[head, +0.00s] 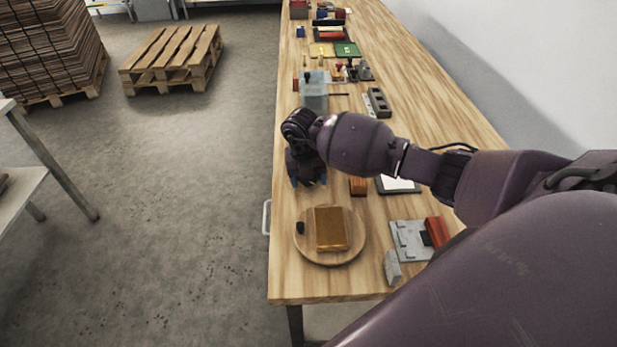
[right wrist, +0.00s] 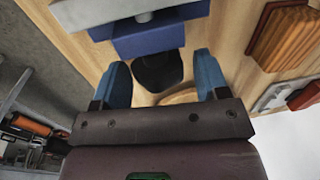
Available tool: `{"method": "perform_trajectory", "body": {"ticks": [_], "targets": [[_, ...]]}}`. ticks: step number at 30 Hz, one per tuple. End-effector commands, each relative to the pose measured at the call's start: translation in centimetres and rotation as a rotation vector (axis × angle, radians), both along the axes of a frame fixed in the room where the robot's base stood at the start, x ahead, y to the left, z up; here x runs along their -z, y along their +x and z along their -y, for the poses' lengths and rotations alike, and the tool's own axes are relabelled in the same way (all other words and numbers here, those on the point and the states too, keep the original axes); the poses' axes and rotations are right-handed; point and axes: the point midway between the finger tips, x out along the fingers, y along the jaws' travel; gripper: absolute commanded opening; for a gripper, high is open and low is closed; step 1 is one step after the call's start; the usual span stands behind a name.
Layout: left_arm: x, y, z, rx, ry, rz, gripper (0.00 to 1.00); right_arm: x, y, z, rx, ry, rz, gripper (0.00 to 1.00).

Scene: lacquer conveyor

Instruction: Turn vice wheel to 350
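My right gripper (head: 308,182) reaches down over the left side of the bench, just beyond the round wooden board. In the right wrist view its two blue fingers (right wrist: 163,80) are spread apart. A dark rounded part (right wrist: 157,72), which looks like the vice wheel, shows between them, with a gap on each side. It sits against a blue block (right wrist: 150,38) with grey metal (right wrist: 85,10) behind it, which looks like the vice body. My gripper and arm hide these in the head view. No number or marking on the wheel can be read. My left gripper is out of view.
A wooden disc (head: 350,258) with a gold-brown block (head: 330,228) and a black knob (head: 300,228) is nearer me. An orange-brown ribbed block (head: 358,186) is right of the gripper. A grey fixture (head: 408,240) lies nearer right. Several items stand farther along the bench.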

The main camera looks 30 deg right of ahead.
Motion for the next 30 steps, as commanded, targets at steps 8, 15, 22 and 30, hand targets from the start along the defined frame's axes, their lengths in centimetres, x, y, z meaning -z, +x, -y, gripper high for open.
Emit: {"method": "perform_trajectory", "body": {"ticks": [8, 15, 22, 30], "targets": [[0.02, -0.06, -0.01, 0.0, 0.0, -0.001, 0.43, -0.01, -0.01, 0.0, 0.0, 0.0, 0.0, 0.24], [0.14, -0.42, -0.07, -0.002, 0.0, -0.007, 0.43, -0.03, -0.06, 0.09, 0.0, 0.019, 0.012, 0.24], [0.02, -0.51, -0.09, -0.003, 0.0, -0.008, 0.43, -0.04, -0.17, 0.28, 0.001, 0.112, 0.069, 0.24], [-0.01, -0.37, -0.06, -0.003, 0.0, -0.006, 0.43, 0.07, -0.3, 0.43, 0.002, 0.287, 0.175, 0.24]]}}
